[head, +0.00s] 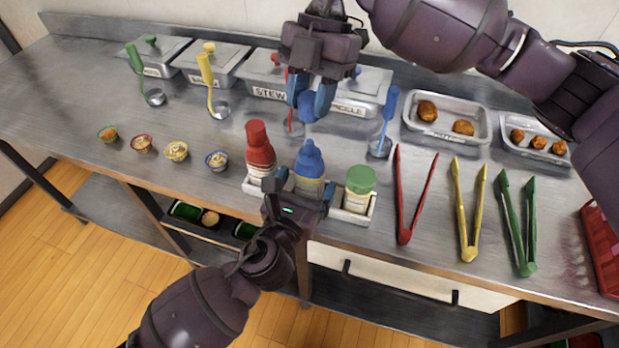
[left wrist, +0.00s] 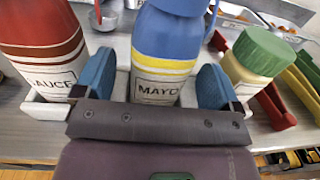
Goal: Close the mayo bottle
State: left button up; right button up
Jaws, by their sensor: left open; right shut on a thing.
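The mayo bottle (head: 309,184), with a blue top and a yellow-striped label, stands upright in a white rack (head: 354,216). Its blue top narrows upward and no separate cap is visible on it. My left gripper (head: 296,192) is open around the bottle; in the left wrist view its blue fingers (left wrist: 154,86) stand either side of the MAYO label (left wrist: 158,89), with small gaps visible. My right gripper (head: 312,104) is above and behind the bottle, fingers down, shut on a small blue piece that looks like the cap (head: 311,107), held clear of the bottle.
A red sauce bottle (head: 260,146) and a green-capped bottle (head: 359,187) flank the mayo bottle closely. A blue-handled ladle (head: 388,112) stands behind to the right. Red tongs (head: 405,232), yellow tongs (head: 469,250) and green tongs (head: 526,265) lie on the right counter.

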aim_at(309, 142)
pick_arm(q)
jog(key=shift+x, duration=1.05)
jog(key=c, duration=1.4)
pick_arm(e)
jog(key=shift+f, duration=2.45)
jog(key=shift+f, duration=0.9)
jog(key=shift+f, duration=0.6)
